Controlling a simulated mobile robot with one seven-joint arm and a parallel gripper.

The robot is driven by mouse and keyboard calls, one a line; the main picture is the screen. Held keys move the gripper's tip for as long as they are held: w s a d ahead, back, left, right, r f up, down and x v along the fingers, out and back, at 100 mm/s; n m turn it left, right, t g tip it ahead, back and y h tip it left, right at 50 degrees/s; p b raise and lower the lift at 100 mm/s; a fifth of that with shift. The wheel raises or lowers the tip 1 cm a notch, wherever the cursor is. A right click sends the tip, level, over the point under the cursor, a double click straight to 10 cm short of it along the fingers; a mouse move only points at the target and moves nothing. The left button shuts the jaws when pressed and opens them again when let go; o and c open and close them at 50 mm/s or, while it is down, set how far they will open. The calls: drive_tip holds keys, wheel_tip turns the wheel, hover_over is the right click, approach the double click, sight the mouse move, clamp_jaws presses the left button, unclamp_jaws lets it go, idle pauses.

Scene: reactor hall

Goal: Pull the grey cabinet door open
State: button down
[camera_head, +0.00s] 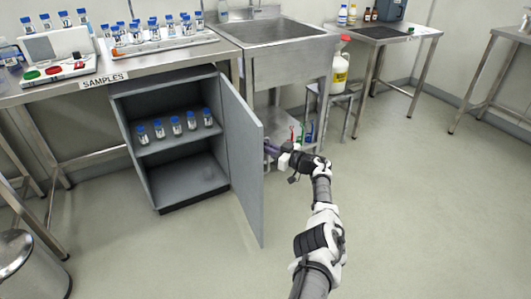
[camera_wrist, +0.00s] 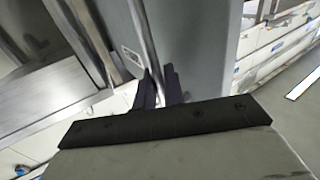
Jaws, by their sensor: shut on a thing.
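The grey cabinet (camera_head: 182,182) stands under the samples bench, with its front open to view. Its grey door (camera_head: 240,160) is hinged on the right and stands swung well out from the cabinet. My gripper (camera_head: 271,149) is at the outer face of the door, partly hidden behind its edge in the head view. In the wrist view the door (camera_wrist: 195,40) fills the upper middle, with a long metal bar handle (camera_wrist: 146,38) along it. The dark fingers of my gripper (camera_wrist: 160,88) are closed around the handle's lower visible part.
Several blue-capped vials (camera_head: 175,125) stand on the cabinet's shelf. A steel sink (camera_head: 275,35) and a stool (camera_head: 340,100) with a yellow-labelled jug (camera_head: 340,65) stand behind the door. A round metal bin (camera_head: 25,265) is at the lower left. The floor in front and at right is clear.

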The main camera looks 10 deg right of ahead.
drive_tip(key=shift+r, duration=0.1)
idle(0.3)
drive_tip(key=c, duration=1.6)
unclamp_jaws()
drive_tip(key=shift+c, duration=0.2)
drive_tip(key=shift+d, duration=0.1)
drive_tip(key=p+v, duration=0.2)
drive_tip(key=v, duration=1.1)
drive_tip(key=shift+s+d, duration=0.2)
drive_tip(key=shift+s, duration=0.05)
